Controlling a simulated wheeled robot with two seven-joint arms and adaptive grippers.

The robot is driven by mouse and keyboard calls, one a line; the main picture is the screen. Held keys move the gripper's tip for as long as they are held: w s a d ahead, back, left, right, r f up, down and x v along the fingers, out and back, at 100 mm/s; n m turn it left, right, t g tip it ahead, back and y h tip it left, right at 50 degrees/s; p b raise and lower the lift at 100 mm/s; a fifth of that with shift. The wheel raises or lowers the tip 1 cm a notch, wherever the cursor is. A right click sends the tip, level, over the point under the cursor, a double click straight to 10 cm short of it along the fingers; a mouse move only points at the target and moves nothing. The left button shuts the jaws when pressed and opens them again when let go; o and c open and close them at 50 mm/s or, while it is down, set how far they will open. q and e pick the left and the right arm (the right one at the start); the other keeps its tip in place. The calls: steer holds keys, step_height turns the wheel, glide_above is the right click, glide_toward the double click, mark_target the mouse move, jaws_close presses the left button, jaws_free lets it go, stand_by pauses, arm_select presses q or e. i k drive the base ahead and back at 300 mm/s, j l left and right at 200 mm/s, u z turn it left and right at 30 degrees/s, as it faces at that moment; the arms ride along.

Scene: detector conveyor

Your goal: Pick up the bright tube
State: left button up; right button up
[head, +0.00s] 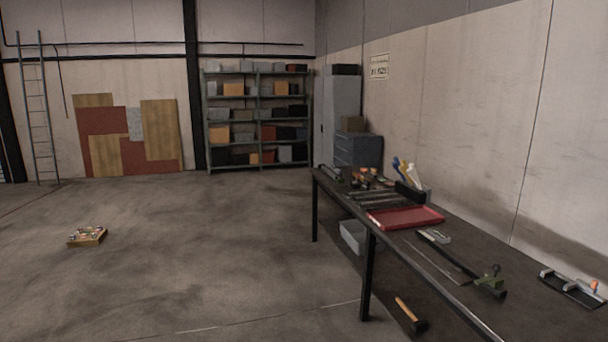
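No bright tube can be made out for certain in the head view. The nearest match is a small cluster of blue, yellow and white upright items (407,171) at the back of the dark workbench (400,262). They are too small to tell whether one is a tube. A low box (88,238) with small coloured items stands on the floor at the left, and its contents are also too small to tell. Neither of my grippers is in view.
The bench runs along the right wall with a red tray (405,219) and several tools on it. A hammer (409,314) and a grey bin (353,236) are below the bench. Shelves (258,118) stand at the back. The middle floor is clear.

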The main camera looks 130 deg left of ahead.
mark_target(333, 176)
steer(key=j+u, duration=0.15)
steer(key=u, duration=4.05)
steer(key=i+u, duration=0.1)
steer(key=i, duration=0.5)
steer(key=i+l+u, duration=0.15)
steer(key=i, duration=0.45)
steer(key=i+l+u, duration=0.1)
steer(key=i, duration=2.55)
steer(key=i+j+z, duration=0.1)
steer(key=i+z, duration=0.3)
steer(key=i+j+z, duration=0.35)
steer(key=i, duration=0.25)
steer(key=i+j+u, duration=0.1)
steer(key=i+j, duration=0.15)
steer(key=i, duration=0.45)
steer(key=i+j, duration=0.15)
steer(key=i, duration=0.55)
steer(key=i+j+u, duration=0.15)
steer(key=i, duration=0.6)
